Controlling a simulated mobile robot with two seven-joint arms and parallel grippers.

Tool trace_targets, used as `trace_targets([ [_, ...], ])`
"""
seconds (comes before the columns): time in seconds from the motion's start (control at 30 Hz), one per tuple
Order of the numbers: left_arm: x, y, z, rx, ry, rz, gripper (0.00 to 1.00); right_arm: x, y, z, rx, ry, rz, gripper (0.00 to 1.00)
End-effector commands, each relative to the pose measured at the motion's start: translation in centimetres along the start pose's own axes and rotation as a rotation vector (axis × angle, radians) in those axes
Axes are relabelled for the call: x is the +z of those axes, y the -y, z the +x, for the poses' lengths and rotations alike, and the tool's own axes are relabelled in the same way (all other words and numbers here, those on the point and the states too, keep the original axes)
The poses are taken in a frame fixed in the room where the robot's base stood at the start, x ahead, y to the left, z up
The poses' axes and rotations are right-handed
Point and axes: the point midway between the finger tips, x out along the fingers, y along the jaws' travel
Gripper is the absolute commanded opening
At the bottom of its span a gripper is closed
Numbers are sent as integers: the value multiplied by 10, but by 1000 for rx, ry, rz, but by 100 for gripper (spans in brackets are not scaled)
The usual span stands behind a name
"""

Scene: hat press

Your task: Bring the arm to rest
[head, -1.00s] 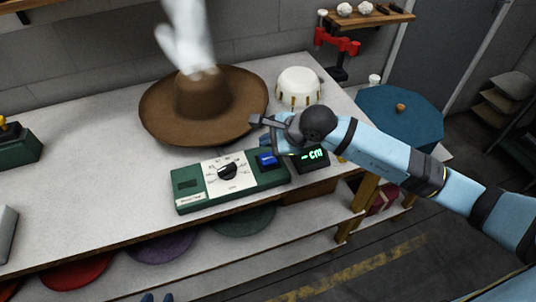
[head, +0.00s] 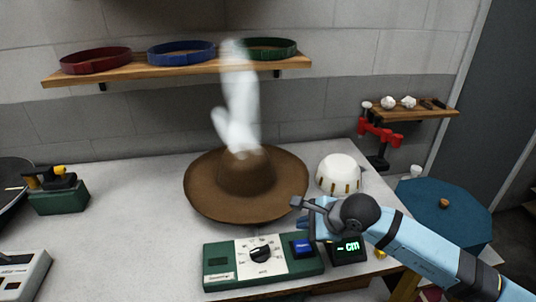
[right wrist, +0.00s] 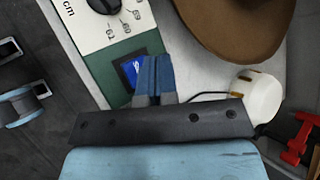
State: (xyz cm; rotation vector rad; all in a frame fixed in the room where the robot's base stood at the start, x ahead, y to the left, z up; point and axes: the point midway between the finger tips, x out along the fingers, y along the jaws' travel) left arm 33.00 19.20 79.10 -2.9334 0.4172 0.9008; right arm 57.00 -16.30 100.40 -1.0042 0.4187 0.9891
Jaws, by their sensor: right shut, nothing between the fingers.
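My right gripper (head: 304,224) reaches in from the right in the head view, above the front of the bench. Its fingers are shut and empty. In the right wrist view the closed fingertips (right wrist: 152,65) overlap the blue button (right wrist: 131,72) of a green control box; I cannot tell whether they touch it. The green control box (head: 221,275) has a white dial plate with a black knob (head: 262,253). A small display (head: 348,247) beside it reads "- cm" in green. A brown wide-brimmed hat (head: 211,200) sits behind the box under white steam. My left gripper is not in view.
A green box with a yellow-black top (head: 60,195) is at left. A wall shelf (head: 180,71) holds hat bands. The bench's left middle (head: 130,225) is clear.

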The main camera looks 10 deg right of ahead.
Motion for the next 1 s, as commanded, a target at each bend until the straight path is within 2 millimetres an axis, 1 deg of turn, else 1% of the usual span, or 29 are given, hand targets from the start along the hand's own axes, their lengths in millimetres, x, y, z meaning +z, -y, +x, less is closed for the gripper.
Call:
trace_targets([
  [0.07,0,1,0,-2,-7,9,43,2,-2,0,5,10,10,0],
  [0.13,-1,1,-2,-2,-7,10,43,14,-15,2,40,82,85,0],
  [0.17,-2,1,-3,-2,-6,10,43,22,-22,2,62,126,135,0],
  [0.23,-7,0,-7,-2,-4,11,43,45,-41,1,125,262,297,0],
  [0.27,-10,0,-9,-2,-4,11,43,56,-50,-1,155,329,385,0],
  [0.3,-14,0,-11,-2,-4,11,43,71,-59,-6,197,424,519,0],
  [0.37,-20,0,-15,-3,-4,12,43,90,-69,-15,257,562,742,0],
  [0.4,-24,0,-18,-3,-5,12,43,100,-73,-21,292,648,896,0],
  [0.47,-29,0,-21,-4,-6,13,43,108,-74,-32,339,766,1138,0],
  [0.5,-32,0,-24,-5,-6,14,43,110,-75,-38,365,837,1305,0],
  [0.57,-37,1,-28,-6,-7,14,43,106,-73,-47,397,934,1563,0],
  [0.6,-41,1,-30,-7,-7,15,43,100,-73,-51,412,990,1739,0],
  [0.67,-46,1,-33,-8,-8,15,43,86,-75,-56,427,1063,2010,0],
  [0.7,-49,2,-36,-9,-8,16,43,73,-78,-57,430,1105,2196,0],
  [0.77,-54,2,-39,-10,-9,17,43,51,-89,-58,422,1152,2478,0],
  [0.8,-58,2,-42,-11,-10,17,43,35,-100,-58,410,1173,2671,0],
  [0.83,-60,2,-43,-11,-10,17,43,23,-109,-58,397,1185,2815,0],
  [0.87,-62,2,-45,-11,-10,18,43,11,-120,-57,-362,-1140,-2831,0],
  [0.9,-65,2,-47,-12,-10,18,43,-4,-137,-56,-301,-1027,-2705,0],
  [0.97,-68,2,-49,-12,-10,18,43,-23,-165,-56,-221,-875,-2523,0],
  [1.0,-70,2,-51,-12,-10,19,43,-33,-183,-56,-177,-790,-2414,0],
])
